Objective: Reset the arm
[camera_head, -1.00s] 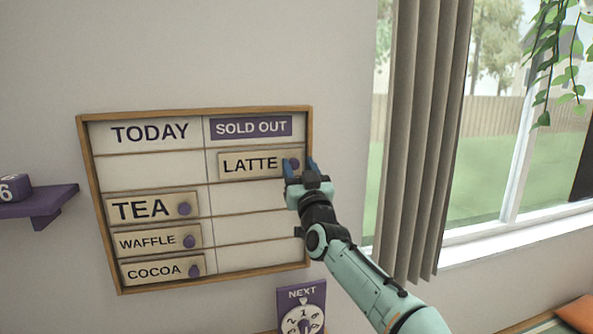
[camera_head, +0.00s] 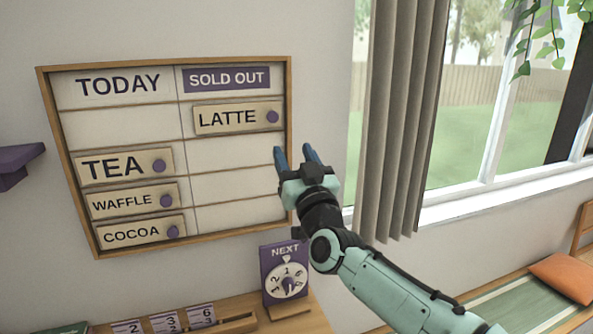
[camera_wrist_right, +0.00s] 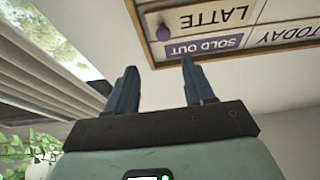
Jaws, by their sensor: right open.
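My right gripper (camera_head: 295,158) is open and empty in front of the lower right edge of the menu board, below and to the right of the LATTE plate (camera_head: 226,118). The LATTE plate sits in the SOLD OUT column, its purple knob clear of the fingers. In the right wrist view my two blue fingers (camera_wrist_right: 157,85) stand apart with nothing between them. The LATTE plate also shows there upside down (camera_wrist_right: 205,18). My left gripper is not in view.
The wooden-framed menu board (camera_head: 41,110) holds TEA (camera_head: 112,166), WAFFLE (camera_head: 122,201) and COCOA (camera_head: 125,234) plates under TODAY. A purple NEXT dial (camera_head: 285,262) stands on the wooden counter (camera_head: 245,312) below. A curtain (camera_head: 400,120) and window are at right. An orange cushion (camera_head: 565,277) lies on a bench.

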